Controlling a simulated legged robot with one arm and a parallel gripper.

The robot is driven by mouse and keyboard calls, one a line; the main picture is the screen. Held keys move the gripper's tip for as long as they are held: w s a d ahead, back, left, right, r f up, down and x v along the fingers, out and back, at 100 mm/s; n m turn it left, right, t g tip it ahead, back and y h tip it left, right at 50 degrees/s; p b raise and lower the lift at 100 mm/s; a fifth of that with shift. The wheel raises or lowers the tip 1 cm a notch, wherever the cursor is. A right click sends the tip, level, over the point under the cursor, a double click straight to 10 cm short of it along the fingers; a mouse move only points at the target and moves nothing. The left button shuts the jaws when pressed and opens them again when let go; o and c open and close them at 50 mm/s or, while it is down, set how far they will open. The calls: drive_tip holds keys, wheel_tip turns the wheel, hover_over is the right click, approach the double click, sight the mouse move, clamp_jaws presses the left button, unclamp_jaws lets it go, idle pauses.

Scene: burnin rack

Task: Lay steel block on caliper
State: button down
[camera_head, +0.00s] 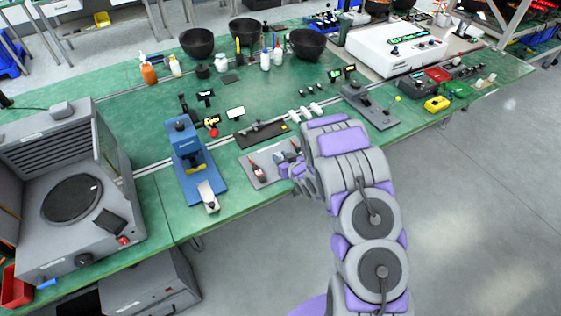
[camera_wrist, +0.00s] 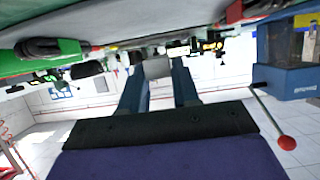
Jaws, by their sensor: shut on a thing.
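The steel block (camera_wrist: 157,68) is a small grey block between my two gripper fingers in the wrist view. My gripper (camera_wrist: 158,82) is shut on it. In the head view my gripper (camera_head: 289,173) is low over the front of the green bench, beside a grey mat; the block is too hidden there to make out. A long dark bar-shaped tool (camera_head: 259,135) lies behind the mat and looks like the caliper, but I cannot be sure. Nothing visible lies on its middle. Whether the block touches anything below is unclear.
A grey mat (camera_head: 256,181) carries red-handled tools. A blue press (camera_head: 184,158) with a red lever ball stands left of it. Open green bench (camera_head: 275,93) lies further back.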

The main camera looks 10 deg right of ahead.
drive_tip(key=shift+w, duration=1.15)
drive_tip(key=shift+f+b, duration=0.6)
drive_tip(key=shift+f, duration=1.2)
drive_tip(key=shift+f, duration=0.1)
drive_tip(key=c, duration=0.8)
unclamp_jaws()
drive_tip(key=shift+s, duration=0.1)
drive_tip(key=p+v, duration=0.1)
drive_tip(key=v, duration=1.1)
drive_tip(key=shift+p, duration=0.35)
